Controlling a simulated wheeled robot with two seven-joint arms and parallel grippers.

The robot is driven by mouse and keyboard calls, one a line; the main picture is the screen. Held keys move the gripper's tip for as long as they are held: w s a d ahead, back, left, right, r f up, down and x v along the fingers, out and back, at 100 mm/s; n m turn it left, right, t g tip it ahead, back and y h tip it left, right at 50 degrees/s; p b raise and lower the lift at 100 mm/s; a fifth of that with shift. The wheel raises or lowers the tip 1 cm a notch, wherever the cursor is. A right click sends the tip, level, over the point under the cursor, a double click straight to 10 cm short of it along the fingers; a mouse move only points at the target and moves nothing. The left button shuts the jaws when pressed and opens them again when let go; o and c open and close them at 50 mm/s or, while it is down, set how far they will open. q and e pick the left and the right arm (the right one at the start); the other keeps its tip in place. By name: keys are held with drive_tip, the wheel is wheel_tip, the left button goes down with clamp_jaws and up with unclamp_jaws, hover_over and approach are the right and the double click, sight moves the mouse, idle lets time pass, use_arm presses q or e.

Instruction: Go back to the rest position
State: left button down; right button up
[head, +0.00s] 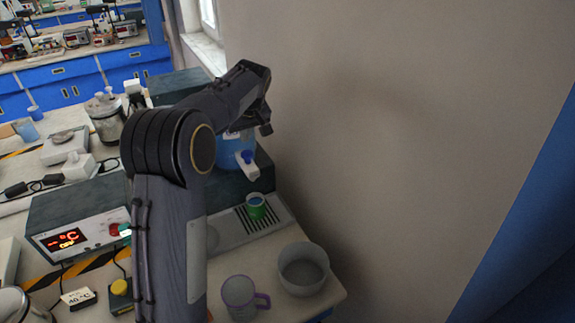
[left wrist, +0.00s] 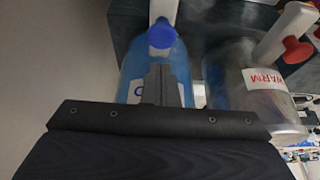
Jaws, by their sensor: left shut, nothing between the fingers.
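My left arm rises through the middle of the head view and bends over toward the wall. My left gripper (head: 263,122) is at its far end, shut and empty, close to a blue container (head: 233,152) with a white tap. In the left wrist view the shut fingers (left wrist: 165,88) show in front of the blue container (left wrist: 133,75) and below its blue tap knob (left wrist: 160,35). I cannot tell whether they touch it. My right gripper is not in view.
A green cup (head: 256,206) stands on the slotted drip tray (head: 277,211). A grey bowl (head: 303,282) and a purple-rimmed mug (head: 238,291) stand near the front edge. A "WARM" container (left wrist: 255,92) stands beside the blue one. The wall (head: 400,150) closes off the right.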

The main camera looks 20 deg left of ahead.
use_arm(q)
drive_tip(key=s+d+r+m+t+h, duration=0.1)
drive_tip(key=s+d+m+h, duration=0.3)
drive_tip(key=s, duration=1)
drive_tip(key=s+d+r+m+t+h, duration=0.15)
drive_tip(key=s+d, duration=0.45)
drive_tip(key=s, duration=0.7)
drive_tip(key=s+d+f+m+h, duration=0.1)
drive_tip(key=s+d+f, duration=0.1)
drive_tip(key=s, duration=0.3)
drive_tip(key=s+d+f+m+h, duration=0.1)
drive_tip(key=s+d+f, duration=0.2)
drive_tip(key=s+d, duration=0.1)
drive_tip(key=shift+s+d+f+m, duration=0.25)
drive_tip(key=shift+s+f+m, duration=0.1)
drive_tip(key=shift+s, duration=0.35)
